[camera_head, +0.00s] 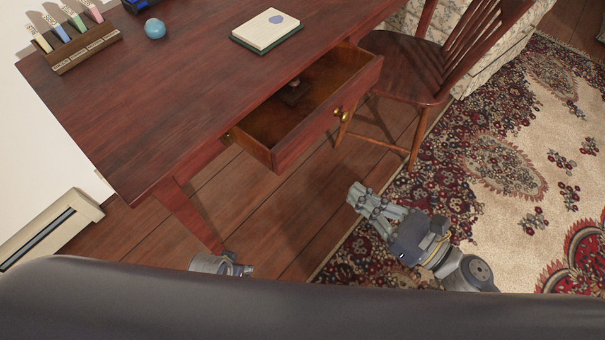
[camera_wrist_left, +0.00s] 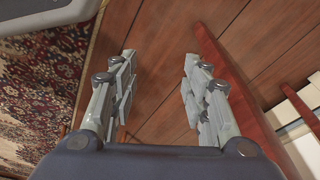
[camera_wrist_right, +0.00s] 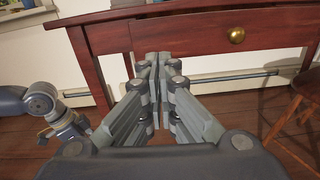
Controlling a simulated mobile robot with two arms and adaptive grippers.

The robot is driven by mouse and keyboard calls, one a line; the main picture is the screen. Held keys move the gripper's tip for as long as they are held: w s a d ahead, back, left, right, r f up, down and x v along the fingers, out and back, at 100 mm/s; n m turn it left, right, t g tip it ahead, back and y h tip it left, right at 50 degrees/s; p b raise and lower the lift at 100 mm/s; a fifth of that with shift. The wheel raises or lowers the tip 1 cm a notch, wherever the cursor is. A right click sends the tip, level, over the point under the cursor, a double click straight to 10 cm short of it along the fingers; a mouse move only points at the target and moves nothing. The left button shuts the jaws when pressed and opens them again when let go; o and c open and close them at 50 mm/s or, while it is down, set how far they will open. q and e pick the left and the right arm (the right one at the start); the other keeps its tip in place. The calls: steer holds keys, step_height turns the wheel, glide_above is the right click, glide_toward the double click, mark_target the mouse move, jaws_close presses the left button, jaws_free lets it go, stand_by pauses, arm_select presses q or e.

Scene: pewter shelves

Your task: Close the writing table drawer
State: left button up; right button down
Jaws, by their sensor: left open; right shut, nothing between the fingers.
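The dark red wooden writing table (camera_head: 150,105) fills the upper left of the head view. Its drawer (camera_head: 325,119) is pulled out, with its inside showing and a brass knob (camera_head: 341,114) on its front. In the right wrist view the drawer front with its knob (camera_wrist_right: 236,35) is at the upper right. My right gripper (camera_head: 357,193) is shut and empty, apart from the drawer front, over the floor. It also shows in the right wrist view (camera_wrist_right: 158,60). My left gripper (camera_wrist_left: 158,65) is open and empty above the floor; in the head view it is mostly hidden.
A wooden chair (camera_head: 400,66) stands right of the drawer, close to it. A small dark object (camera_head: 293,92) lies in the drawer. A notebook (camera_head: 267,30), a blue ball (camera_head: 155,28) and a rack (camera_head: 85,48) sit on the tabletop. A patterned rug (camera_head: 500,170) covers the right floor.

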steer(key=p, duration=0.3)
glide_toward(293, 152)
steer(key=shift+n, duration=0.4)
steer(key=x, duration=0.5)
steer(key=shift+w+a+r, duration=0.15)
steer(key=shift+w+a, duration=0.1)
steer(key=shift+w, duration=0.05)
arm_select(q)
steer(key=s+f, duration=0.5)
steer(key=f, duration=0.3)
steer(key=shift+a+g, duration=0.3)
steer(key=shift+a, duration=0.05)
arm_select(e)
steer(key=shift+w+a, duration=0.4)
steer(key=shift+a, duration=0.15)
arm_select(q)
steer(key=shift+w, duration=0.1)
arm_select(e)
steer(key=shift+a, duration=0.1)
